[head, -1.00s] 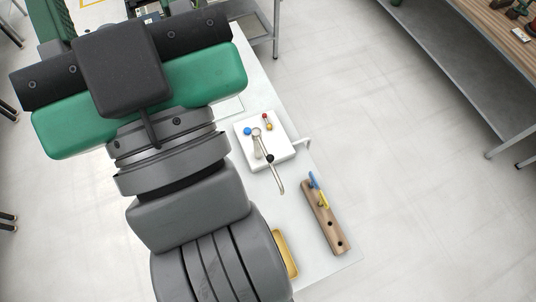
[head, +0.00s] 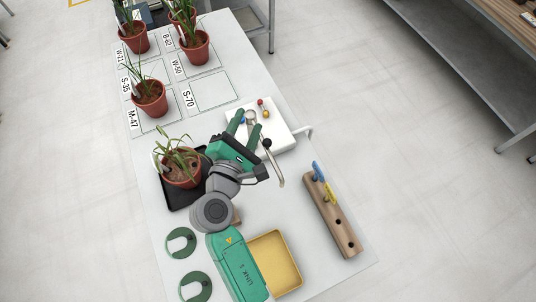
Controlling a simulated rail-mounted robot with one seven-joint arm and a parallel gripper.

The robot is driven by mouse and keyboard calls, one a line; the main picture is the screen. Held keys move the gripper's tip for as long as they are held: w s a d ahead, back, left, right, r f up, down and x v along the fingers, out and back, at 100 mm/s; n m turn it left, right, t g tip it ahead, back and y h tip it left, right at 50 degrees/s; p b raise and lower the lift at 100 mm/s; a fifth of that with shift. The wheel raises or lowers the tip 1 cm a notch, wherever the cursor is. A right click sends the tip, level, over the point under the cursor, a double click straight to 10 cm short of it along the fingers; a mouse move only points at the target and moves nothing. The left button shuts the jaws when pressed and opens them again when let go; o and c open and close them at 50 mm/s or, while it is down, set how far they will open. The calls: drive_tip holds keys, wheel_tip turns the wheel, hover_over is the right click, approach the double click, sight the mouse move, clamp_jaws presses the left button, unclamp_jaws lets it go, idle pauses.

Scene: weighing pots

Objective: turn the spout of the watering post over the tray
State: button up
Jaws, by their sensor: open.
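The watering post (head: 250,116) stands on a white block (head: 285,138) at the right edge of the table. Its thin spout (head: 277,170), with a black knob (head: 267,143), points toward the lower right, away from the black tray (head: 178,198). A potted plant (head: 181,168) stands on that tray, left of my gripper. My gripper (head: 244,127) is open, its two green fingers apart and over the left part of the block. The fingers are close to the post and left of the knob; whether they touch anything I cannot tell. My wrist hides part of the black tray's right side.
A wooden rack (head: 328,215) with blue and yellow tools stands at the right edge. A yellow tray (head: 275,263) lies at the front, partly behind my arm. Two green rings (head: 181,242) lie front left. Several potted plants (head: 150,96) stand at the back on labelled squares.

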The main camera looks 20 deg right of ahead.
sight(266, 146)
drive_tip(key=s+f+n+h+b, duration=0.15)
drive_tip(key=s+f+n, duration=0.25)
drive_tip(key=f+n, duration=0.8)
drive_tip(key=w+d+f+m, duration=0.1)
drive_tip(key=w+d, duration=0.1)
drive_tip(key=w+d+m+b, duration=0.1)
drive_tip(key=w+d, duration=0.1)
drive_tip(key=w+d+f+m, duration=0.1)
drive_tip(key=w+d, duration=0.1)
drive_tip(key=shift+f, duration=0.35)
clamp_jaws()
